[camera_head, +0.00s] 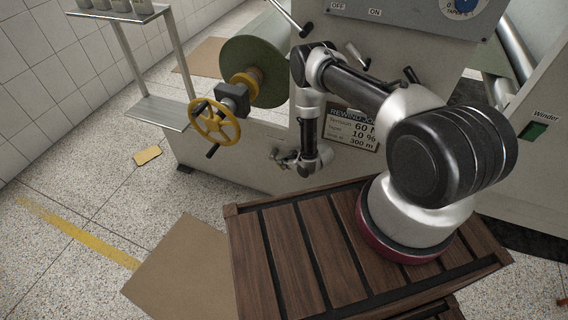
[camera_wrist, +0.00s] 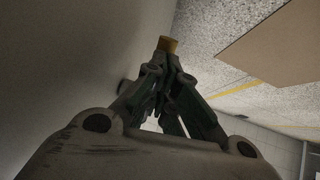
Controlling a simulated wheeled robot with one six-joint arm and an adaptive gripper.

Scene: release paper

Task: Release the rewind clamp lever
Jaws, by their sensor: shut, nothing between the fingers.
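In the head view, a green roll (camera_head: 252,72) sits on the machine with a yellow collar, a grey block (camera_head: 232,98) and a yellow handwheel (camera_head: 215,122) at its left end. A metal rod lever with a black grip (camera_head: 306,31) angles down above the roll. I cannot tell which part is the rewind clamp lever. My gripper (camera_head: 276,155) is below and right of the handwheel, in front of the machine's lower panel, pointing left. In the wrist view my gripper (camera_wrist: 168,62) is shut and empty. A small yellow-brown patch shows just beyond the fingertips; what it is stays unclear.
A sign (camera_head: 352,130) is on the machine front behind my arm. A shelf stand (camera_head: 160,112) is at the left. A wooden slatted platform (camera_head: 290,255) lies under my arm's base. Cardboard (camera_head: 185,268) and a yellow pad (camera_head: 147,156) lie on the otherwise open floor.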

